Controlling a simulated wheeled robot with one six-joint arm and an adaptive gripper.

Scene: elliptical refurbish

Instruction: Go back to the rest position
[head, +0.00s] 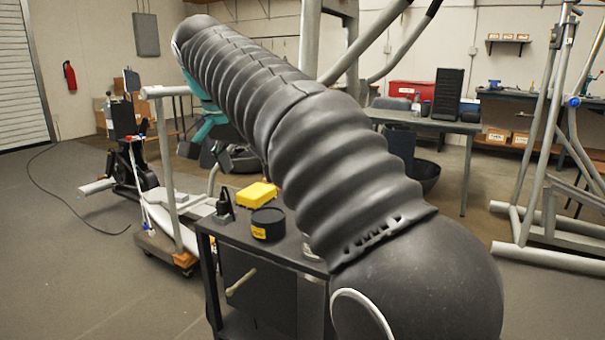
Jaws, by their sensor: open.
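My dark ribbed arm reaches from the lower right up to the upper left. My gripper (206,155) hangs below its far part, partly hidden behind the arm; its teal body and dark fingers show. It is open, with nothing seen between the fingers. It is above and behind the dark cart (285,256) in the picture, apart from the things on it.
On the cart are a yellow box (257,194), a black round tin (268,224) and a small black item (225,204). A workbench (440,124) is behind. Floor at left is clear except a cable.

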